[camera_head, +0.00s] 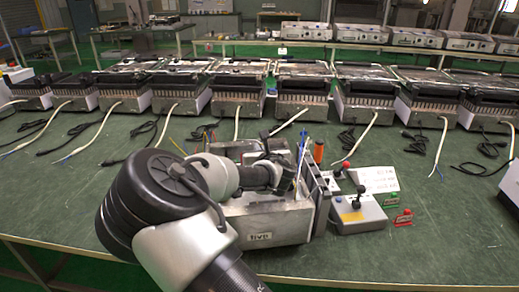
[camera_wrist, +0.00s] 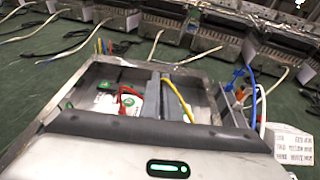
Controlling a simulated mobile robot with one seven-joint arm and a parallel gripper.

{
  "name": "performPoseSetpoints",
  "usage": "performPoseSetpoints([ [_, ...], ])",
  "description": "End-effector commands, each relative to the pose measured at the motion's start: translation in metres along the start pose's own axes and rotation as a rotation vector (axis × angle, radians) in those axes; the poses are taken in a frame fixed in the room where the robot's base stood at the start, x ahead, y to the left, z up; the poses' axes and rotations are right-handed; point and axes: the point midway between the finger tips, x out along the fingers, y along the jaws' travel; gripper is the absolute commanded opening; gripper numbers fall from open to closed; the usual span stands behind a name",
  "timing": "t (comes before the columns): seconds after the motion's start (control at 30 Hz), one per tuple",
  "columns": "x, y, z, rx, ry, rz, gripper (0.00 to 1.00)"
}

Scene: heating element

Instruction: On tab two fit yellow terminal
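A metal heating unit (camera_head: 265,222) with a label reading "five" stands on the green bench under my arm. In the wrist view its open top (camera_wrist: 88,82) shows a red wire (camera_wrist: 125,92) on the left and a yellow wire (camera_wrist: 178,98) curving down on the right, beside a grey upright strip. The yellow wire's lower end goes behind my gripper body. I cannot make out numbered tabs. My gripper (camera_head: 283,176) is low over the unit in the head view. Its fingertips are not clear in either view, so I cannot tell whether it holds the yellow wire.
Blue (camera_wrist: 251,82) and white wires rise at the unit's right side. A grey control box (camera_head: 358,215) with a joystick, a white printed card (camera_head: 377,180) and small red and green tags stand to the right. Several similar units with loose cables line the back.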

Motion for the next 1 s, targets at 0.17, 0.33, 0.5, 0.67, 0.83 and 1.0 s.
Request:
performPoseSetpoints([
  [0.17, 0.001, 0.000, -0.003, 0.000, 0.000, 0.000, 0.00],
  [0.33, 0.002, 0.000, -0.007, 0.000, 0.000, 0.000, 0.00],
  [0.5, 0.003, 0.000, -0.011, 0.000, 0.000, 0.000, 0.00],
  [0.67, 0.005, 0.000, -0.015, 0.000, 0.000, 0.000, 0.00],
  [0.83, 0.006, 0.000, -0.019, 0.000, 0.000, 0.000, 0.00],
  [1.0, 0.007, 0.000, -0.023, 0.000, 0.000, 0.000, 0.00],
])
